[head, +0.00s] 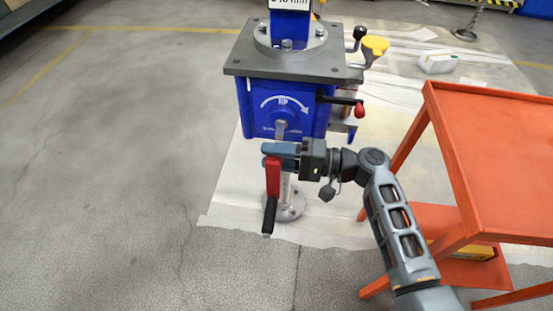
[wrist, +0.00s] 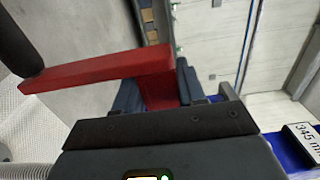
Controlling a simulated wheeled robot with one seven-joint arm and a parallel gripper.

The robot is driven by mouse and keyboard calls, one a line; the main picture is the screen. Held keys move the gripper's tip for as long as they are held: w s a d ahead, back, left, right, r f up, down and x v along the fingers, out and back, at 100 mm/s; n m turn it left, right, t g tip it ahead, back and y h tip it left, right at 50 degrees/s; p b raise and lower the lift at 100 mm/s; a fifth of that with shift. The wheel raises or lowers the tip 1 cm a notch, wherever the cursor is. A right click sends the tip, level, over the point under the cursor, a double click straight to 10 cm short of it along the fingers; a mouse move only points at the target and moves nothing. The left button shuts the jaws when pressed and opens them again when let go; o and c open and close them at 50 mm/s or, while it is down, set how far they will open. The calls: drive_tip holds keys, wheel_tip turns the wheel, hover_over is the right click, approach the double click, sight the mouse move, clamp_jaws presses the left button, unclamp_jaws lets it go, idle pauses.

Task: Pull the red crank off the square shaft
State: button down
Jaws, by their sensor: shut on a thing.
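The red crank (head: 273,178) hangs with its arm down and its black handle (head: 269,216) at the bottom. My gripper (head: 273,150) is shut on its upper end, in front of the blue jack (head: 258,110). In the wrist view, the red crank (wrist: 100,70) runs left from between the jaws of my gripper (wrist: 160,92). The square shaft (head: 281,128) shows as a bare grey stub on the jack's front, above my gripper. The crank appears apart from it, lower and nearer to me. The crank's hub is mostly hidden by the jaws.
An orange cart (head: 500,150) stands close on the right, beside my arm. A black lever with a red knob (head: 360,110) and a yellow-topped part (head: 375,45) stick out at the jack's right. The floor on the left is clear.

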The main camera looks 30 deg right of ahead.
drive_tip(key=shift+r, duration=0.1)
drive_tip(key=shift+s+a+p, duration=0.5)
drive_tip(key=shift+s+a, duration=0.4)
drive_tip(key=shift+s, duration=0.3)
drive_tip(key=shift+s+a+p, duration=0.45)
drive_tip(key=shift+s+a, duration=0.4)
drive_tip(key=shift+s, duration=0.35)
